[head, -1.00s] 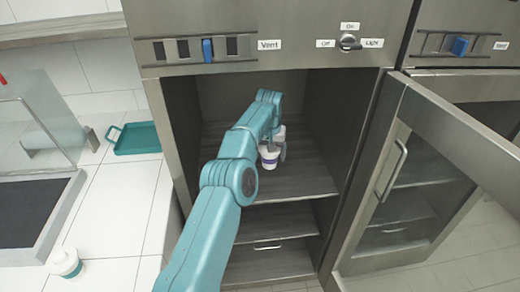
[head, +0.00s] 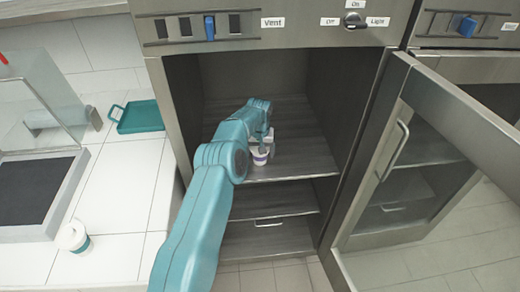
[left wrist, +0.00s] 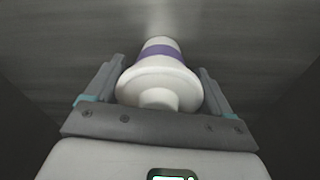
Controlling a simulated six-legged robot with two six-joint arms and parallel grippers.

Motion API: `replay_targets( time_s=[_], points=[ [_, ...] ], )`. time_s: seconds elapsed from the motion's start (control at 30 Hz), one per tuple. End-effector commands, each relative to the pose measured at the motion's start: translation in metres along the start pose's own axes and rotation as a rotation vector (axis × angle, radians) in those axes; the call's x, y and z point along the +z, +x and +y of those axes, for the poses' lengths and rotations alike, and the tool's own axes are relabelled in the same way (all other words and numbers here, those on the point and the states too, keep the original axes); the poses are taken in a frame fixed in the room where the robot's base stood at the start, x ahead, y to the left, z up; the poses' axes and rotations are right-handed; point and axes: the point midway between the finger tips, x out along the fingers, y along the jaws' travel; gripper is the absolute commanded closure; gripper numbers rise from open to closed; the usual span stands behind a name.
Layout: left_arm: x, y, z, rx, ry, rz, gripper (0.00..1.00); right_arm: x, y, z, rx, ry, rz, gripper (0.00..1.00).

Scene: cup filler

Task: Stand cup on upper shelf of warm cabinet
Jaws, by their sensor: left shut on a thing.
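The cup (head: 260,156) is white with a purple band and shows inside the warm cabinet (head: 190,75), at the front part of the upper shelf (head: 305,155). My left gripper (head: 268,140) reaches into the cabinet from the left and is shut on the cup. In the left wrist view the cup (left wrist: 160,80) lies between the two fingers of the gripper (left wrist: 160,88). I cannot tell whether the cup's base touches the shelf. My right gripper is not in view.
The cabinet's glass door (head: 420,160) stands open at the right. A lower shelf (head: 270,200) is below. On the left counter (head: 125,190) are a teal tray (head: 138,116) and another white cup (head: 74,237). The upper shelf is clear behind and right of my gripper.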

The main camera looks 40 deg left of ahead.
Motion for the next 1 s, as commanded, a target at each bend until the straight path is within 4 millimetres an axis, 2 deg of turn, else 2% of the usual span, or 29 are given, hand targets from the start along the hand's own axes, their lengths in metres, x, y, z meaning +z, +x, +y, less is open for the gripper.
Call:
replay_targets(
  time_s=[0.33, 0.37, 0.4, 0.6, 0.7, 0.77, 1.0],
  points=[
    [0.000, 0.004, 0.000, 0.000, 0.000, 0.003, 0.59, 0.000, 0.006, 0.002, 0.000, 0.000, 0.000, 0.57],
    [0.000, 0.004, 0.000, 0.000, 0.000, 0.002, 0.11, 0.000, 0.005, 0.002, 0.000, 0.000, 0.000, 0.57],
    [0.000, 0.003, 0.000, 0.000, 0.000, 0.002, 0.00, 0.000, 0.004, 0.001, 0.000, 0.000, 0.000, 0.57],
    [0.000, 0.002, 0.000, 0.000, 0.000, 0.002, 0.00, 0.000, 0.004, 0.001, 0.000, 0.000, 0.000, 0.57],
    [-0.001, -0.004, 0.000, 0.000, 0.000, 0.002, 0.00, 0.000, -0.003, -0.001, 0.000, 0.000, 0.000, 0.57],
    [-0.001, -0.009, 0.000, 0.001, 0.000, 0.005, 0.00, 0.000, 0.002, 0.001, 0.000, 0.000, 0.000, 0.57],
    [-0.001, -0.063, 0.000, 0.002, 0.000, 0.007, 0.00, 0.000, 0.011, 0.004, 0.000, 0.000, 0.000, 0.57]
  ],
)
